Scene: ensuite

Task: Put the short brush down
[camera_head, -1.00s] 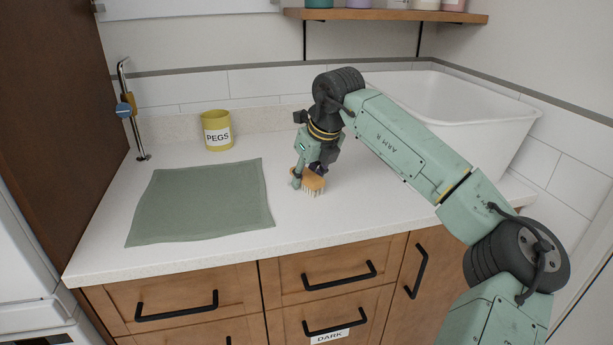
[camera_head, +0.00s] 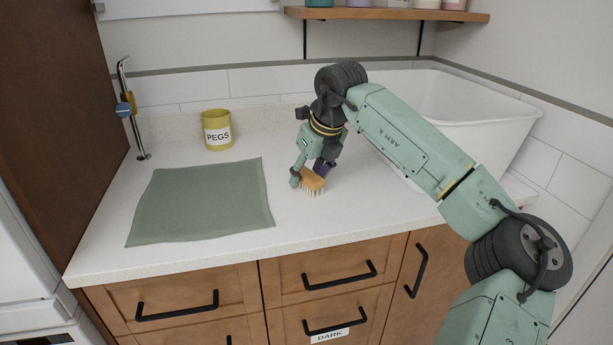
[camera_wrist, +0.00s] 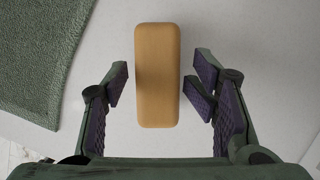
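The short brush (camera_head: 313,182) has a tan wooden block and pale bristles. It rests bristles down on the white counter (camera_head: 350,215), right of the green cloth. In the wrist view the brush's smooth wooden back (camera_wrist: 158,75) shows between the fingers of my gripper (camera_wrist: 160,82), with a gap on each side. My gripper (camera_head: 308,174) is open around the brush, low over the counter, and its purple pads do not touch the wood.
A green cloth (camera_head: 200,200) lies flat to the left. A white sink (camera_head: 460,105) is behind my arm at right. The counter's front middle is clear.

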